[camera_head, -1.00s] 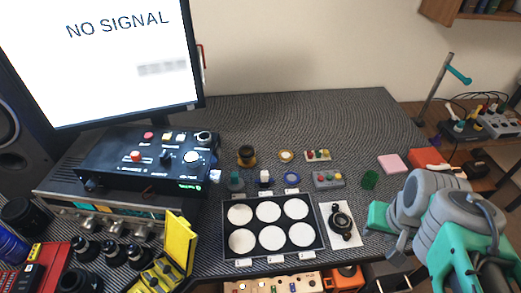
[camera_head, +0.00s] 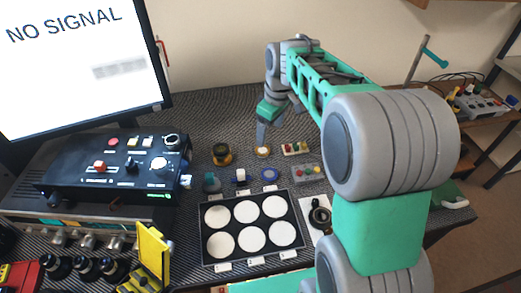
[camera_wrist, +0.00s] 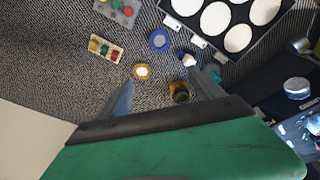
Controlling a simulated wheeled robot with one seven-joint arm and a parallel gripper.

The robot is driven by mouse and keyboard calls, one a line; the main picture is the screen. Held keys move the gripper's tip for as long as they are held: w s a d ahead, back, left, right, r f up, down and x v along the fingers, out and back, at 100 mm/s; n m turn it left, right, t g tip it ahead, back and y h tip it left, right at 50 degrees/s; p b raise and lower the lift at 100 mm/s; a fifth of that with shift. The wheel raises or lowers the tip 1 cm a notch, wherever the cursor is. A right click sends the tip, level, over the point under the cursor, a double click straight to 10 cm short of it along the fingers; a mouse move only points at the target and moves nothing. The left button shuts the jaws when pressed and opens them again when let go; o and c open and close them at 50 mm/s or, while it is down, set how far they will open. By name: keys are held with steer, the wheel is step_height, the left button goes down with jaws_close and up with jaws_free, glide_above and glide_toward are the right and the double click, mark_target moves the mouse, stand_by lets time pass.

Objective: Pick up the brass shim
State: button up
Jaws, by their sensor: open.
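The brass shim (camera_head: 262,151) looks like a small flat gold ring with a pale centre, lying on the dark textured mat behind the tray. It also shows in the wrist view (camera_wrist: 142,71), left of centre. My gripper (camera_head: 262,139) is above the mat, with its fingers pointing down close to the shim in the head view. In the wrist view my gripper (camera_wrist: 161,78) is open and empty, its two fingers wide apart. The shim appears between them in the picture, nearer the left finger. I see no contact, and the exact height is hard to tell.
A black-and-amber cylinder (camera_wrist: 180,92) stands beside the shim, near the right finger. A blue ring (camera_head: 269,174), a block with coloured knobs (camera_head: 296,149) and a grey button box (camera_head: 306,172) lie close by. A tray (camera_head: 252,194) with white discs is in front.

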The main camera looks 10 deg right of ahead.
mark_target(263, 150)
steer(key=w+d+f+n+g, duration=0.1)
steer(key=w+d+f+n, duration=0.1)
steer(key=w+f+n, duration=0.7)
steer(key=f, duration=0.3)
steer(key=w+a+f+m+p, duration=0.1)
steer(key=f, duration=0.2)
steer(key=w+f+m, duration=0.1)
steer(key=f, duration=0.2)
steer(key=shift+w+a+y+p, duration=0.2)
steer(key=shift+a+y+p, duration=0.05)
steer(key=shift+y+p, duration=0.05)
steer(key=shift+f, duration=0.5)
steer(key=shift+f+b, duration=0.25)
steer(key=shift+b, duration=0.2)
steer(key=c, duration=1.4)
